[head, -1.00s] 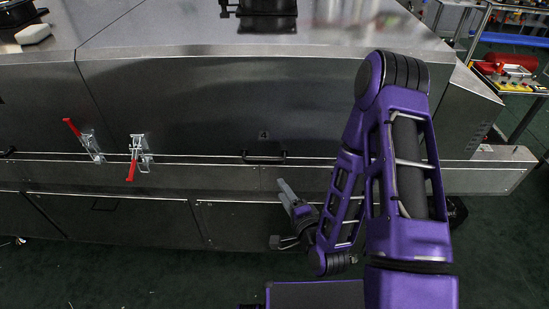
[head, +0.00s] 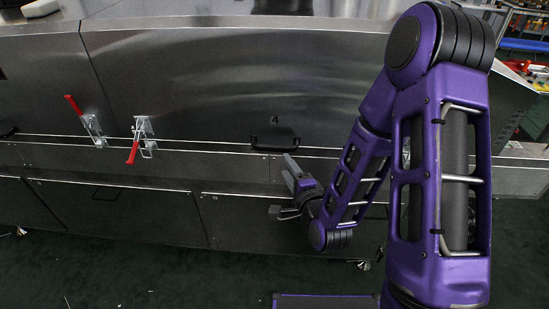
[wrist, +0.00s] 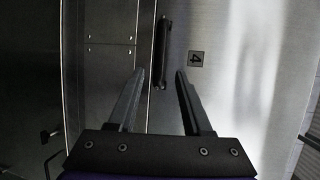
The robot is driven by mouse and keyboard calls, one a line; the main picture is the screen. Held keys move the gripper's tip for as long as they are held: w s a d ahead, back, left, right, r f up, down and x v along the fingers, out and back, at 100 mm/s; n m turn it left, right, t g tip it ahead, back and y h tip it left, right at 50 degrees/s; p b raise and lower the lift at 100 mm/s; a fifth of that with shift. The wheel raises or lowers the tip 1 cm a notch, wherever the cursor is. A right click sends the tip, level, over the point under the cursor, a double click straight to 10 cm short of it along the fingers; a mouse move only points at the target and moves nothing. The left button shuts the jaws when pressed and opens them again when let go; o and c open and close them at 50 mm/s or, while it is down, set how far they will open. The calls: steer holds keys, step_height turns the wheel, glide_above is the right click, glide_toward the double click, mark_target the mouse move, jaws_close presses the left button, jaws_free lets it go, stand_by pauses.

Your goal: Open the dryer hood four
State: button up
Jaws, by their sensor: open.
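The dryer hood four (head: 220,85) is a large brushed steel panel with a small "4" label, which also shows in the wrist view (wrist: 195,58). It looks closed. Its black bar handle (head: 274,144) sits at the lower edge below the label. In the wrist view the handle (wrist: 161,54) lies ahead, between the lines of my two fingers. My gripper (wrist: 158,72) is open and empty, with its fingers apart on either side of the handle's near end. Whether they touch it I cannot tell.
Two latches with red levers sit left of the handle: one lever points up (head: 73,105), the other down (head: 133,151). Lower panels (head: 120,215) with a dark handle (head: 105,194) lie below. A cart with red and yellow items (head: 535,72) stands at right.

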mark_target(276, 150)
steer(key=x, duration=1.1)
steer(key=shift+w+f, duration=0.1)
steer(key=shift+w, duration=0.05)
jaws_close()
stand_by(0.9)
